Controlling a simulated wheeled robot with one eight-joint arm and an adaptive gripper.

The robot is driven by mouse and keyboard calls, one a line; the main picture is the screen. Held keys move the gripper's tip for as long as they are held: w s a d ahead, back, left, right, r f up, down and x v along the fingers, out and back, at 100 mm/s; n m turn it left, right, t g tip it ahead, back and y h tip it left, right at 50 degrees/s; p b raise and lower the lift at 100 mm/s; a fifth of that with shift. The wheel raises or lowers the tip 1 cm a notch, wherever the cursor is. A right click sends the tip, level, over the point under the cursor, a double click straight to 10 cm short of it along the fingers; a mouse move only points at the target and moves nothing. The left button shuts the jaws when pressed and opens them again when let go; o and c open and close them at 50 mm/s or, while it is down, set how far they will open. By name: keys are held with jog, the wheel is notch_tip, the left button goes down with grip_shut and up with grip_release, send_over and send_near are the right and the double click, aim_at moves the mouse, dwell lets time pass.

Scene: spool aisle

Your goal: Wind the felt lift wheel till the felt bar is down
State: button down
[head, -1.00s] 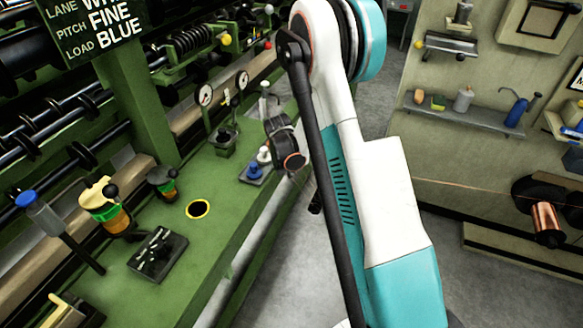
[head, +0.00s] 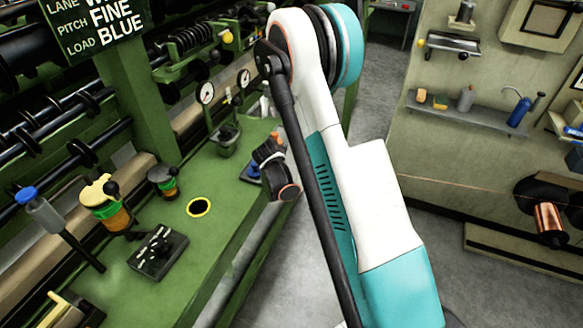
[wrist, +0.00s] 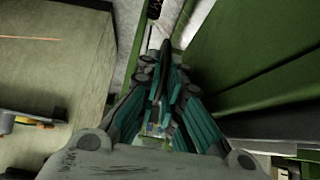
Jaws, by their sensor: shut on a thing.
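My gripper (wrist: 163,78) shows in the wrist view, its teal and grey fingers closed around a slim dark thing (wrist: 165,58) with a pointed end. I cannot tell whether this is part of the felt lift wheel. In the head view my dark wrist hangs over the right edge of the green bench, and my fingers are hidden. I cannot make out the felt lift wheel in either view. A pale beige strip (head: 125,157) runs along the machine at the left; I cannot tell if it is the felt bar.
A wall shelf (head: 470,112) and a copper spool (head: 549,219) stand right. Grey floor lies between.

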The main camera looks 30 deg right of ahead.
jog(key=c, duration=2)
grip_release()
jog(key=shift+c, duration=0.2)
jog(key=shift+a, duration=0.1)
jog(key=v, duration=1.2)
